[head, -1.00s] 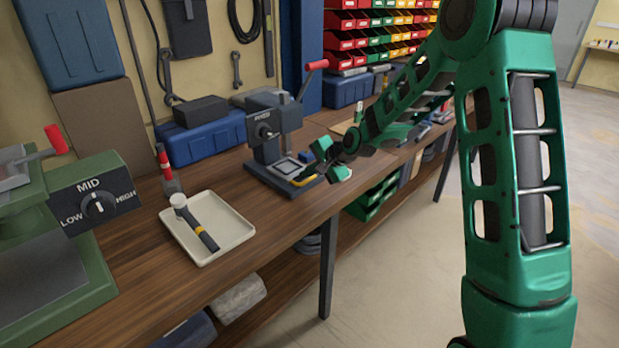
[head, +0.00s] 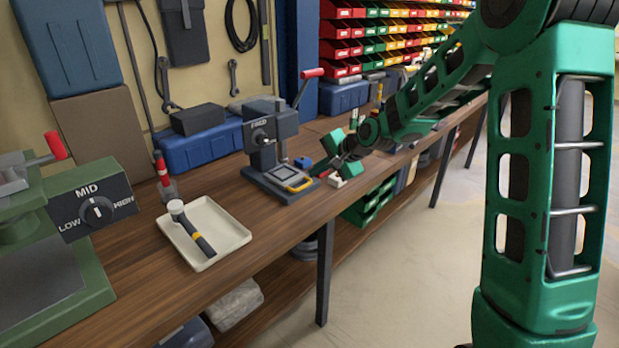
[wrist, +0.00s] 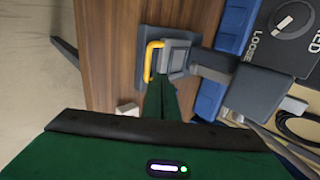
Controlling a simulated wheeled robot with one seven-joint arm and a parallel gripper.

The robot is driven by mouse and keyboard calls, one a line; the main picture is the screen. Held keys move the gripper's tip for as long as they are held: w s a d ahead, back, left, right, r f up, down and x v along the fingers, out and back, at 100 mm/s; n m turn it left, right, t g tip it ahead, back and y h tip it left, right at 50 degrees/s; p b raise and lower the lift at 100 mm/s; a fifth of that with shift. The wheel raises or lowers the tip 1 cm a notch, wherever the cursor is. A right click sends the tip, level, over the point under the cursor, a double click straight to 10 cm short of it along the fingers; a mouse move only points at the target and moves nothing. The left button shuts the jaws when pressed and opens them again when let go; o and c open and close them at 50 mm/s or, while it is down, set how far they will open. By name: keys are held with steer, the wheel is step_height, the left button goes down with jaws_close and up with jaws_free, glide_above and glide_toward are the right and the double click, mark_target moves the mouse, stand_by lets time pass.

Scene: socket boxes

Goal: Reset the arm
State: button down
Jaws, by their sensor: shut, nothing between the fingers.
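My arm is green and reaches in from the right in the head view. My gripper (head: 320,170) is small there, just right of the dark grey arbor press (head: 271,140) with a red-tipped lever. In the wrist view its green fingers (wrist: 168,82) are together with nothing between them. They point toward the press's yellow handle (wrist: 153,62) and overlap the edge of the press base in the picture; I cannot tell the exact gap. The yellow handle also shows in the head view (head: 299,185), on the front of the press base.
A pale tray (head: 228,227) with a hammer (head: 190,227) stands left of the press. A green machine (head: 60,240) with a MID dial is at far left. Blue cases (head: 203,147) stand behind. A small white block (wrist: 128,109) lies near the bench edge. The floor right is clear.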

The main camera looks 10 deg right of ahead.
steer(key=s+d+r+n+g+h, duration=0.2)
steer(key=s+d, duration=0.6)
steer(key=s, duration=0.4)
steer(key=s+d+r+n+g+h, duration=0.1)
steer(key=s+d+g+h, duration=0.15)
steer(key=s+d, duration=0.75)
steer(key=s+d+n+g, duration=0.2)
steer(key=s+g, duration=0.1)
steer(key=s, duration=2.2)
steer(key=shift+s+r+g, duration=0.15)
steer(key=shift+g, duration=0.2)
steer(key=shift+w+f+h, duration=0.25)
steer(key=shift+w, duration=0.45)
